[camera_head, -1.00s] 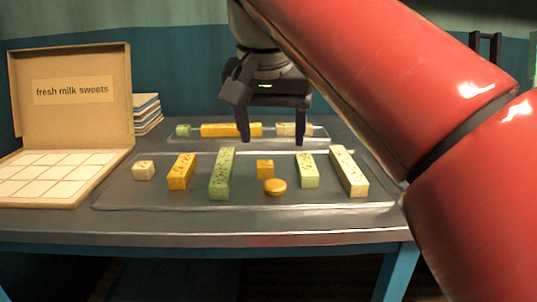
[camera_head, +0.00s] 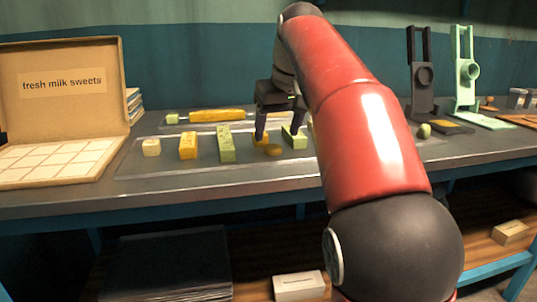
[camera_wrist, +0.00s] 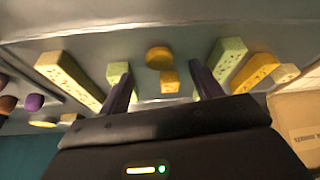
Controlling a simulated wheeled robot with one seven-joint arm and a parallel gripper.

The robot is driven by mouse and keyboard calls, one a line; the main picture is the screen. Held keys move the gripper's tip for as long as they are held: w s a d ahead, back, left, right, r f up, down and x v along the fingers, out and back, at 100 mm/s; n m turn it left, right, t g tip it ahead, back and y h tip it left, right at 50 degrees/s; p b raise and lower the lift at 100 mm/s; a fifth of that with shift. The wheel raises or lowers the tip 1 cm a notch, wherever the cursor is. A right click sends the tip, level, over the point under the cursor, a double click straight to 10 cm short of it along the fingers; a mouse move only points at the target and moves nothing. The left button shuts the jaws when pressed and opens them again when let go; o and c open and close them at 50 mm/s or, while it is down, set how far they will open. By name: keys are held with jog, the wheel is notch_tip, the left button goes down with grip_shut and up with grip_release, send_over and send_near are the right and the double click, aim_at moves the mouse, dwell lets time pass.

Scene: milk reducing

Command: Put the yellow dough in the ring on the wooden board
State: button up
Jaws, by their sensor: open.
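The round yellow dough piece (camera_head: 273,150) lies flat near the front of the metal tray (camera_head: 150,174). It also shows in the wrist view (camera_wrist: 159,58), just beyond a small orange-yellow cube (camera_wrist: 169,82). My gripper (camera_head: 275,134) is open and empty, fingers pointing down close above the tray at the cube and dough. In the wrist view the cube appears between my fingers (camera_wrist: 162,76). A wooden board (camera_head: 522,120) shows partly at the far right edge of the head view; I cannot make out a ring on it.
Green and yellow bars (camera_head: 225,143) stand left of my gripper, and another green bar (camera_head: 294,138) right beside it. An open sweets box (camera_head: 60,158) is at left.

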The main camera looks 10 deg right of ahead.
aim_at(274, 147)
jog(key=b+x, duration=0.1)
jog(key=x, duration=0.3)
jog(key=shift+f, duration=0.15)
jog(key=shift+d, duration=0.1)
jog(key=c, duration=1.2)
jog(key=shift+o, duration=0.2)
